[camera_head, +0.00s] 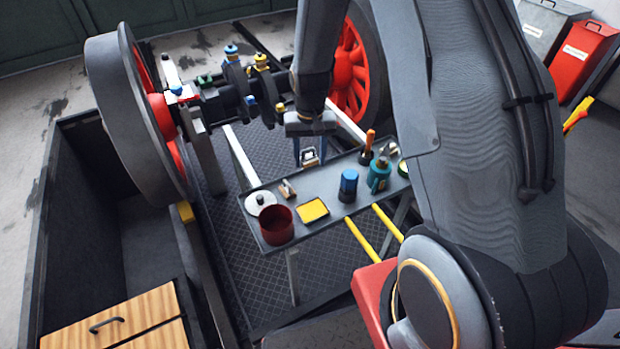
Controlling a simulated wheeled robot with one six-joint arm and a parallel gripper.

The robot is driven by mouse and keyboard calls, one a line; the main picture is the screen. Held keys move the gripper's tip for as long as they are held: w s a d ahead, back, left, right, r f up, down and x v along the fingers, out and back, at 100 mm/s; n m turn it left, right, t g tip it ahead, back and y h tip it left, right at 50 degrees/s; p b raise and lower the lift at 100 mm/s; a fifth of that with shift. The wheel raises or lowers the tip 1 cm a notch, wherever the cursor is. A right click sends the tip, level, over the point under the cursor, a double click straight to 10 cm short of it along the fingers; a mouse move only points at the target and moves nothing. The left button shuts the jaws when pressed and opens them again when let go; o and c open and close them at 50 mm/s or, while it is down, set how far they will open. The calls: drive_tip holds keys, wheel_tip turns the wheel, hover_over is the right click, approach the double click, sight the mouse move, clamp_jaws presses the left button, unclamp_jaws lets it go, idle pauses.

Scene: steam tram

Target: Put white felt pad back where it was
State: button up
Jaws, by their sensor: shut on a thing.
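My gripper (310,160) points down over the far edge of the grey tray table (325,205). Its two blue fingers stand apart, shut on a small pale thing with dark parts (309,156). This thing is too small in the picture to tell surely whether it is the white felt pad. It is at or just above the tray's far edge; I cannot tell whether it touches the tray. No other clear white pad shows on the tray.
The tray holds a white round lid (260,201), a dark red pot (276,226), a yellow pad in a dark frame (312,211), a blue can (348,186) and a teal bottle (379,176). A wheel axle (228,105) stands behind. Yellow rails (358,236) run in front.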

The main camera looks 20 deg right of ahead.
drive_tip(key=shift+s+n+p, duration=0.25)
drive_tip(key=shift+n+p, duration=0.05)
drive_tip(key=shift+p, duration=0.75)
approach(311, 190)
wheel_tip(311, 190, down, 6)
drive_tip(key=shift+r, duration=0.1)
drive_tip(key=o, duration=0.6)
drive_tip(key=shift+f, duration=0.25)
drive_tip(key=shift+o, duration=0.7)
drive_tip(key=shift+r, duration=0.1)
